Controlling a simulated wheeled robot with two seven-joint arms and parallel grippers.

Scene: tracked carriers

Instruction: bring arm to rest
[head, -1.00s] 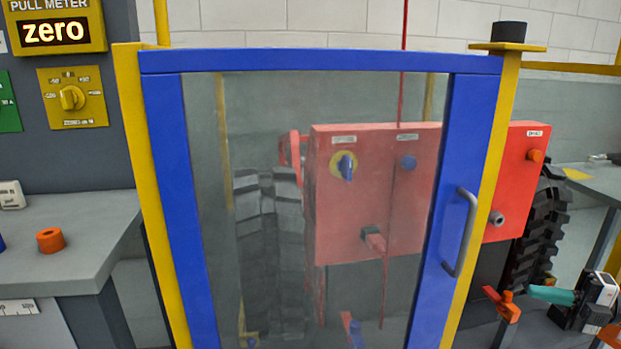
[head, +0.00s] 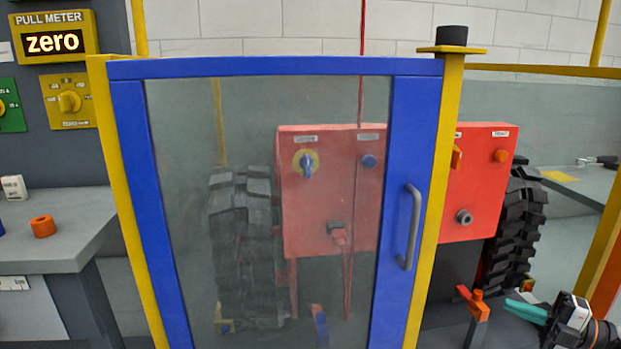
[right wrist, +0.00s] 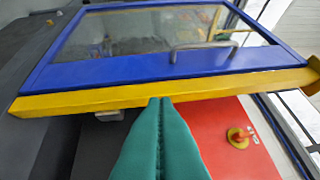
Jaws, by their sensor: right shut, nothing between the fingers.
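My right gripper (head: 509,304) is at the lower right of the head view, with teal fingers shut together and nothing between them. In the right wrist view its fingers (right wrist: 160,102) point toward the yellow post (right wrist: 150,98) of the blue-framed door. Their tips overlap the post's edge in that picture; I cannot tell whether they touch. In the head view the gripper is right of an orange lever (head: 476,303), with a small gap in the picture. My left gripper is not in view.
A blue-framed clear door (head: 131,200) with a grey handle (head: 411,228) appears closed. Behind it stand a red machine box (head: 478,185) and black tyres (head: 516,230). A grey bench (head: 85,232) at left holds an orange ring (head: 43,226).

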